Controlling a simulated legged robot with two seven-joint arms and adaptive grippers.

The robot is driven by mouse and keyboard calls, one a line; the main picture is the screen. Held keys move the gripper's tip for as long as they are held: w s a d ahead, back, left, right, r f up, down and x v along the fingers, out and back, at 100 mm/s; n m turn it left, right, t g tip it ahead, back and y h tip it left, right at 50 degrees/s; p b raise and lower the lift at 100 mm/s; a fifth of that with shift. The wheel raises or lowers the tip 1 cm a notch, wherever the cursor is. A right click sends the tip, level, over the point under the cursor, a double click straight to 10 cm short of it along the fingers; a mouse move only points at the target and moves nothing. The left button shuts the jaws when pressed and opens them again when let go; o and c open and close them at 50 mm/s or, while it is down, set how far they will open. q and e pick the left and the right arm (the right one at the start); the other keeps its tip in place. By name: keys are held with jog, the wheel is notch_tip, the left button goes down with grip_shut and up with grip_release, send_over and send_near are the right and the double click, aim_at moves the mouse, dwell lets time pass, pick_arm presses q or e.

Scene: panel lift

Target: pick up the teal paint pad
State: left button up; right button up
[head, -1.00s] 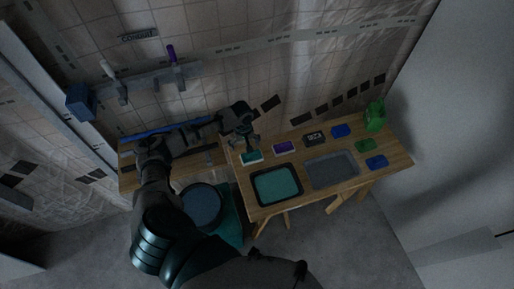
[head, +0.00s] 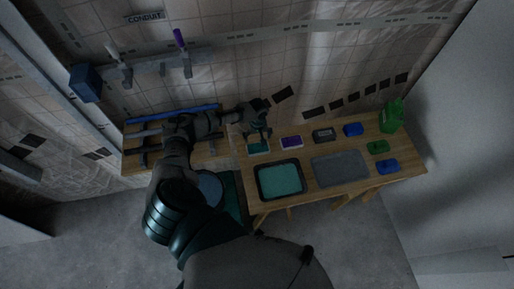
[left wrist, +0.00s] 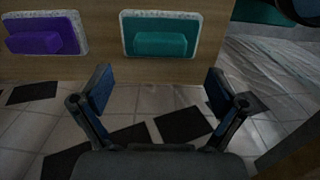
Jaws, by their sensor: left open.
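The teal paint pad (head: 257,149) lies near the back left of the wooden work table, with a teal block handle on a pale-edged base. In the left wrist view the teal pad (left wrist: 161,36) is ahead of the jaws, apart from both fingers. My left gripper (head: 259,134) is just above and behind the pad in the head view, partly covering it. In the left wrist view the left gripper (left wrist: 157,90) is open and empty, one finger on each side of the pad's line. My right gripper is not in view.
A purple pad (head: 291,143) lies right of the teal one. A tray of teal paint (head: 259,183) and a grey tray (head: 340,168) stand in front. Several blue and green items and a green bottle (head: 391,117) sit at the right.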

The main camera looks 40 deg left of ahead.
aim_at(258, 145)
pick_arm(q)
jog(key=shift+f, duration=0.35)
jog(key=shift+d+f, duration=0.2)
jog(key=f, duration=0.3)
jog(key=shift+s+d+f, duration=0.2)
jog(key=shift+d+f, duration=0.05)
jog(key=shift+d, duration=0.1)
jog(key=shift+f, duration=0.45)
jog(key=shift+a, duration=0.25)
jog(key=shift+a+f, duration=0.1)
jog(key=c, duration=0.4)
jog(key=shift+a, duration=0.1)
jog(key=c, duration=0.8)
jog(key=shift+c, duration=0.2)
jog(key=shift+d+r, duration=0.25)
jog(key=shift+d, duration=0.05)
jog(key=r, duration=0.9)
jog(key=shift+a+r+p, duration=0.15)
jog(key=shift+a+p, duration=0.1)
jog(key=shift+p, duration=0.05)
jog(key=shift+d+r, duration=0.15)
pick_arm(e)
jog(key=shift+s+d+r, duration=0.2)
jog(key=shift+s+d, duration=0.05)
